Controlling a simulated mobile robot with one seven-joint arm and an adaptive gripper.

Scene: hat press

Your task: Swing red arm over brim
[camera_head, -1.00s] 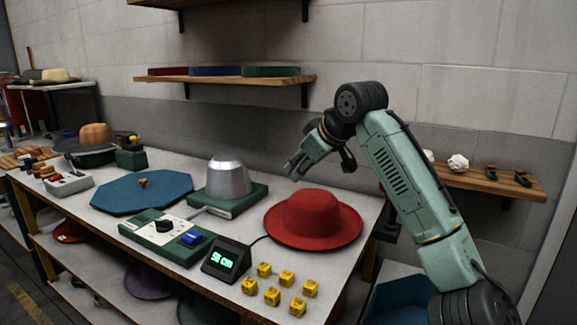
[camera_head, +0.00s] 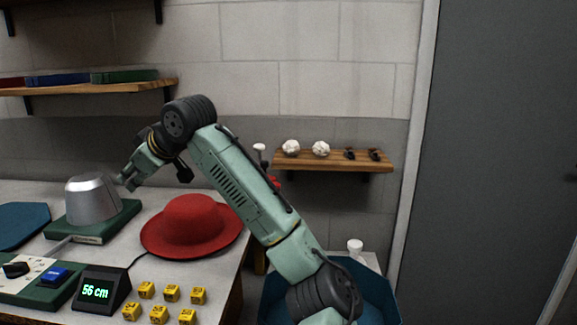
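The red hat (camera_head: 192,225) with its wide brim lies at the table's right end. A small red part (camera_head: 276,182) shows just beyond my arm's right edge, below a white knob (camera_head: 259,149). Most of it is hidden behind my arm, and I cannot tell whether it is the red arm. My gripper (camera_head: 127,183) is in the air at the left of the hat, near the silver block. Its fingers look apart, with nothing seen between them.
A silver hat block (camera_head: 92,198) stands on a green base. In front are a display (camera_head: 98,291) reading 56 cm and several yellow cubes (camera_head: 171,293). A wall shelf (camera_head: 335,161) holds white balls. A blue octagonal bin (camera_head: 385,290) stands at lower right.

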